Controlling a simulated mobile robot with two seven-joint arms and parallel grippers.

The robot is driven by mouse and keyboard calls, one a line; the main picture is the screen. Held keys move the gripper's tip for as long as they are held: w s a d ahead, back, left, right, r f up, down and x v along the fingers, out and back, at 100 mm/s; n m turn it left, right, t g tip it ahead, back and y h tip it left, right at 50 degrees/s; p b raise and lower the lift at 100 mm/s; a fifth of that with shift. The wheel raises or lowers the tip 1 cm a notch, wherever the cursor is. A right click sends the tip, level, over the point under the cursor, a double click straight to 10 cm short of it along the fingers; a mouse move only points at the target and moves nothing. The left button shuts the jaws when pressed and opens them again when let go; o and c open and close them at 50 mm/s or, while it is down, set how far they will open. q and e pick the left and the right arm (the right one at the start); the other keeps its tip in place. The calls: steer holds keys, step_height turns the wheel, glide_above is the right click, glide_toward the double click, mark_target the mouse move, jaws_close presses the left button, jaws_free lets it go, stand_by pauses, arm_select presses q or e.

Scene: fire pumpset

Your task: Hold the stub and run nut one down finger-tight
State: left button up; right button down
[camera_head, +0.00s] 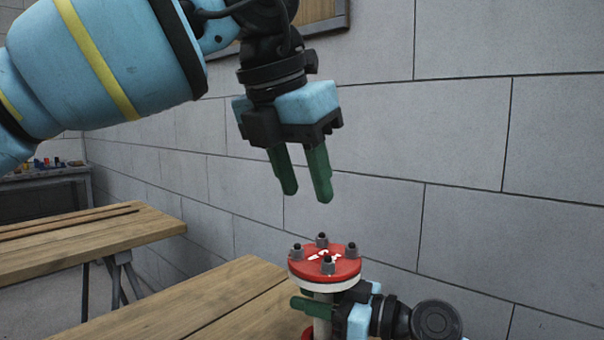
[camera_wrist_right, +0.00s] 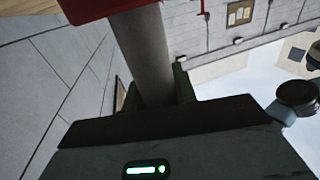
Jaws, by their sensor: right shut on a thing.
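The stub is a pale pipe (camera_head: 322,310) with a red flange (camera_head: 325,264) on top, near the bottom of the head view. Several grey nuts on studs stand around the flange, one of them at the front (camera_head: 328,264). My right gripper (camera_head: 308,304) is shut on the pipe below the flange; the pipe (camera_wrist_right: 146,55) also shows between its fingers in the right wrist view. My left gripper (camera_head: 307,194) hangs above the flange with its green fingers pointing down, apart and empty. It touches no nut.
A wooden bench top (camera_head: 190,305) lies left of the stub. Another wooden table (camera_head: 95,230) stands further left. A grey block wall (camera_head: 480,150) rises close behind the stub. The space between my left fingers and the flange is clear.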

mark_target(326, 261)
arm_select(q)
steer(key=shift+r, duration=0.1)
stand_by(0.4)
steer(key=n, duration=1)
steer(key=a+n, duration=0.1)
steer(key=n, duration=1)
steer(key=w+n+g+h, duration=0.1)
steer(key=n, duration=1)
steer(key=shift+w+a, duration=0.1)
steer(key=shift+a, duration=0.15)
steer(key=x, duration=1.2)
jaws_close()
